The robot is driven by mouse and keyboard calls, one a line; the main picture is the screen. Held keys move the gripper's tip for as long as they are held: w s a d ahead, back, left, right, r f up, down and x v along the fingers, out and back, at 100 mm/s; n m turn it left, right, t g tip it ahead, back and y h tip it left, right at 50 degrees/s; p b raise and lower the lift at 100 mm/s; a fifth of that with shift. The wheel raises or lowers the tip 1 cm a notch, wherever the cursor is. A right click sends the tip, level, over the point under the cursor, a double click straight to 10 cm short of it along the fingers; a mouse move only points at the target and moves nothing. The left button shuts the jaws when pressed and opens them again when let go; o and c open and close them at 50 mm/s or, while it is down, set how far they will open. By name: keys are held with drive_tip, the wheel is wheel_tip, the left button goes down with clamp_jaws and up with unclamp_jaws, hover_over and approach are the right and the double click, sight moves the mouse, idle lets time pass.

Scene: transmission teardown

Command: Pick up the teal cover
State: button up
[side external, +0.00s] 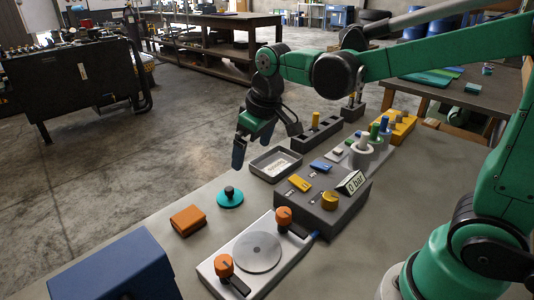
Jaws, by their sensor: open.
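The teal cover (230,197) is a flat round disc with a small black knob standing up at its middle. It lies on the grey table near the left edge. My gripper (240,153) hangs above and a little behind the cover, apart from it, with its fingers pointing down. It is open and holds nothing that I can see. The finger gap is hard to make out from this side.
An orange-brown block (188,220) lies just left of the cover. A grey tray (275,164) stands behind it to the right. A grey control box (325,200) and a white plate with a disc and orange clamps (215,268) are nearby. A blue bin (110,272) is front left.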

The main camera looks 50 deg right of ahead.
sight(230, 189)
drive_tip(key=w+f+g, duration=0.1)
drive_tip(key=w+f, duration=0.1)
drive_tip(key=w+a+f+n+g, duration=0.1)
drive_tip(key=w+f, duration=0.1)
drive_tip(key=w+f+g, duration=0.1)
drive_tip(key=w+f, duration=0.1)
drive_tip(key=f, duration=0.1)
drive_tip(key=shift+w+a+n, duration=0.15)
drive_tip(key=shift+n, duration=0.25)
drive_tip(key=shift+w+f, duration=0.15)
drive_tip(key=shift+f, duration=3.15)
drive_tip(key=c, duration=1.2)
drive_tip(key=shift+o, duration=0.2)
drive_tip(key=shift+r, duration=0.15)
wheel_tip(230, 189, up, 20)
